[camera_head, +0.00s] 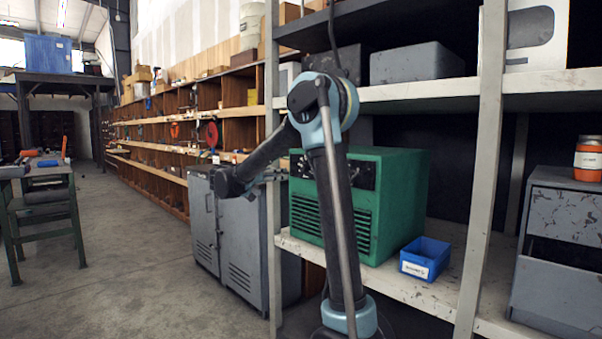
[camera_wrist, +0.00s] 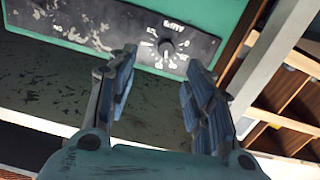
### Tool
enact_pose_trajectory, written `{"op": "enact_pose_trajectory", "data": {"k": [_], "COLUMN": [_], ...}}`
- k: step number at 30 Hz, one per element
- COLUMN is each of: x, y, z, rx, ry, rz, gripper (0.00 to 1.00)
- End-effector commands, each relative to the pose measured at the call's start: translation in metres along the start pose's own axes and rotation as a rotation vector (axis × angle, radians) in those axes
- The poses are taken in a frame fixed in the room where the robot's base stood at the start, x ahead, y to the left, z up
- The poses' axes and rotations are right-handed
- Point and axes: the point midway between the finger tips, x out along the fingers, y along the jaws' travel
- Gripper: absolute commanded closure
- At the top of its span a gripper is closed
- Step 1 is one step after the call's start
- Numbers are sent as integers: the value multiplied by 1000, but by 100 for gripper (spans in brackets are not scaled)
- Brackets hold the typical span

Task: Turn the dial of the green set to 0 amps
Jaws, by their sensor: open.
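The green set (camera_head: 400,190) is a box with a louvred front on the shelf, partly hidden by my arm in the head view. Its dark, worn control panel (camera_wrist: 105,25) shows at the top of the wrist view. The dial (camera_wrist: 166,46) is a small dark knob with pale marks around it, on the panel's right part; its setting is too small to read. My gripper (camera_wrist: 158,75) is open and empty, its two fingers pointing toward the panel with the dial between and beyond them, apart from it. In the head view my arm hides much of the panel.
A blue bin (camera_head: 426,258) sits on the shelf right of the green set. A pale shelf upright (camera_head: 481,170) stands to its right, another (camera_head: 272,170) to its left. A grey cabinet (camera_head: 232,235) stands at left. The floor (camera_head: 125,255) is open further left.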

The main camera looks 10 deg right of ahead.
Motion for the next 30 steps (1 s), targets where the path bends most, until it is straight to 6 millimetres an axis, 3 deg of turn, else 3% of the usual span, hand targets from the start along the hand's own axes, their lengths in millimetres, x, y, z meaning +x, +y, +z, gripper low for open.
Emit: {"op": "enact_pose_trajectory", "data": {"k": [3,8,30], "x": [-7,-1,123], "y": [-14,-17,-16], "z": [-4,-6,-11], "rx": [30,40,38], "ry": [34,45,43], "rz": [-7,-7,-6], "gripper": [53,53,53]}}
